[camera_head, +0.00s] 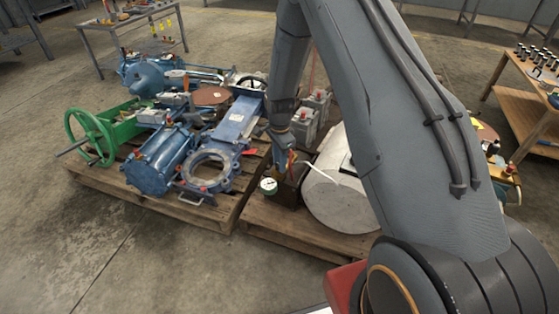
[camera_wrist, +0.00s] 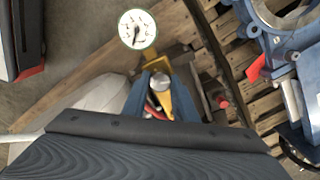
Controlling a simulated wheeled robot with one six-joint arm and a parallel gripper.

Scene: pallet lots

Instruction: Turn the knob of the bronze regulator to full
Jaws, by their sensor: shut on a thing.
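The regulator's white round gauge (camera_head: 268,186) shows at the front edge of the right-hand pallet, just below my gripper (camera_head: 281,165). In the wrist view, the gauge (camera_wrist: 137,29) stands beyond the yellowish bronze regulator (camera_wrist: 155,63). My gripper (camera_wrist: 158,93) points down at the regulator, and its blue fingers are shut around the grey round-topped knob (camera_wrist: 161,81). Part of the regulator's body is hidden by the fingers. The knob's setting cannot be read.
A pale cylinder (camera_head: 335,190) lies close to the right of my gripper on the pallet (camera_head: 285,232). A blue valve (camera_head: 232,140), a blue cylinder (camera_head: 160,160) and a green handwheel (camera_head: 88,137) are on the left pallet. Floor in front is clear.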

